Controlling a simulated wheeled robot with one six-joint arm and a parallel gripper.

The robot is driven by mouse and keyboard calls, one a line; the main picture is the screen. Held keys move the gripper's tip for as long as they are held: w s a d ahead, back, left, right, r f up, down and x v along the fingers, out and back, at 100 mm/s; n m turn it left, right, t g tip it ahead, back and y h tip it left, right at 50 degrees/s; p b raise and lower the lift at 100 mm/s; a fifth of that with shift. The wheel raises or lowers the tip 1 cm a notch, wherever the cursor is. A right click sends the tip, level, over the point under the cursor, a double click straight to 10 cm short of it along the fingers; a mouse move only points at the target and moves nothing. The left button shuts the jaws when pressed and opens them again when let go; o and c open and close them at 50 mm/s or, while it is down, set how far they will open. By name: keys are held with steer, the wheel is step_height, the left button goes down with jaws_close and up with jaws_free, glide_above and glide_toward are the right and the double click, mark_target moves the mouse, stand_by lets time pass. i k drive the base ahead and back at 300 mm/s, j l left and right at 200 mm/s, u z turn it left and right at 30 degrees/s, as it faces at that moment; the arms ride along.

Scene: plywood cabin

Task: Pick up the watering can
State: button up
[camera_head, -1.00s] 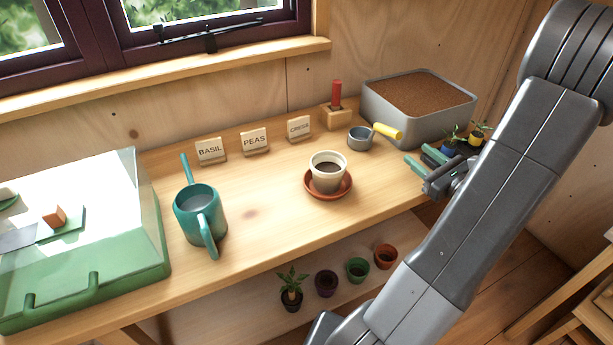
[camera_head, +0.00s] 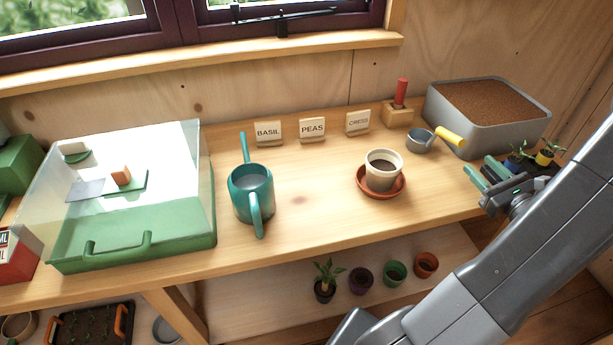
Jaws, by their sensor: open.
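The teal watering can (camera_head: 246,202) stands upright on the wooden bench, left of the middle. Its handle faces the front edge, and its thin spout points to the back wall. Something greyish shows inside its open top. My gripper (camera_head: 477,176) is at the right end of the bench, far to the right of the can. Its two teal fingers are apart with nothing between them.
A clear-lidded green propagator (camera_head: 150,246) stands just left of the can. A cream pot (camera_head: 383,171) on a terracotta saucer (camera_head: 369,187) stands between can and gripper. Name signs (camera_head: 312,129) line the back. A grey soil tub (camera_head: 477,132) and small scoop (camera_head: 420,141) are at right.

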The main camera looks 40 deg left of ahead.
mark_target(251, 188)
steer(key=k+u, duration=0.15)
steer(key=u, duration=0.25)
steer(key=k+u, duration=0.2)
steer(key=u, duration=0.2)
steer(key=k+j+u, duration=0.1)
steer(key=u, duration=0.3)
